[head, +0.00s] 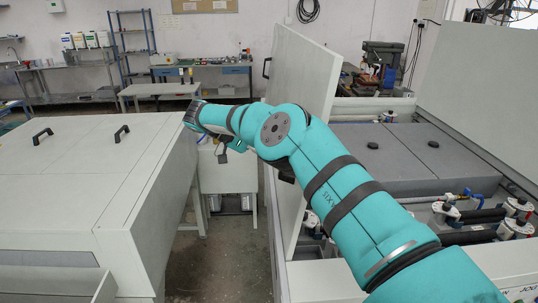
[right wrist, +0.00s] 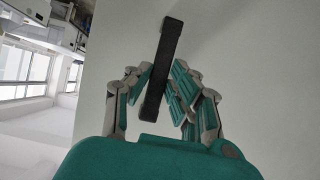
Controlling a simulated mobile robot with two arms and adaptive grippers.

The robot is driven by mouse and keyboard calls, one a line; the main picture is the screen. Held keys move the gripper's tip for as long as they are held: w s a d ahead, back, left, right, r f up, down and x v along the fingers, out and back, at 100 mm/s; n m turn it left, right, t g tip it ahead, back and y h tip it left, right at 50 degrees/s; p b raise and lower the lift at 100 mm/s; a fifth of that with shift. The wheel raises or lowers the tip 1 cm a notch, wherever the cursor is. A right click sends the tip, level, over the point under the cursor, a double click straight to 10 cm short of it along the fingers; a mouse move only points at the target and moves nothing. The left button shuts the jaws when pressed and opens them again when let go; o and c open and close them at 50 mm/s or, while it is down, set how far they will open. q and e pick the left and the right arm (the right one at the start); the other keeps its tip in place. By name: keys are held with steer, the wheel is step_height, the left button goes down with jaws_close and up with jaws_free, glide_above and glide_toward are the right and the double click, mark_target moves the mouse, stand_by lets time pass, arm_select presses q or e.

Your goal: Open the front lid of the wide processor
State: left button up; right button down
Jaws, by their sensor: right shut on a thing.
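The wide processor (head: 400,150) stands on the right, with its inside exposed. Its front lid (head: 305,70), a large pale panel, stands upright and swung up at the processor's left edge. A black handle (head: 267,68) shows on the lid's far left side. My right arm crosses in front of the lid, and its fingers cannot be made out in the head view. In the right wrist view, my right gripper (right wrist: 160,85) is shut around a black bar handle (right wrist: 163,68) on a pale panel (right wrist: 235,45). My left gripper is not in view.
A pale cabinet (head: 80,165) with black handles on top stands on the left, close to my right arm. A narrow floor gap (head: 225,265) separates it from the processor. Benches (head: 160,90) and a shelf rack stand at the back.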

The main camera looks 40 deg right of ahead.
steer(key=shift+s+d+f, duration=0.1)
steer(key=shift+d+f, duration=0.05)
steer(key=c, duration=1.6)
jaws_free()
steer(key=o, duration=0.4)
steer(key=shift+s+d, duration=0.1)
steer(key=shift+d, duration=0.15)
steer(key=shift+w+a, duration=0.25)
steer(key=shift+a, duration=0.05)
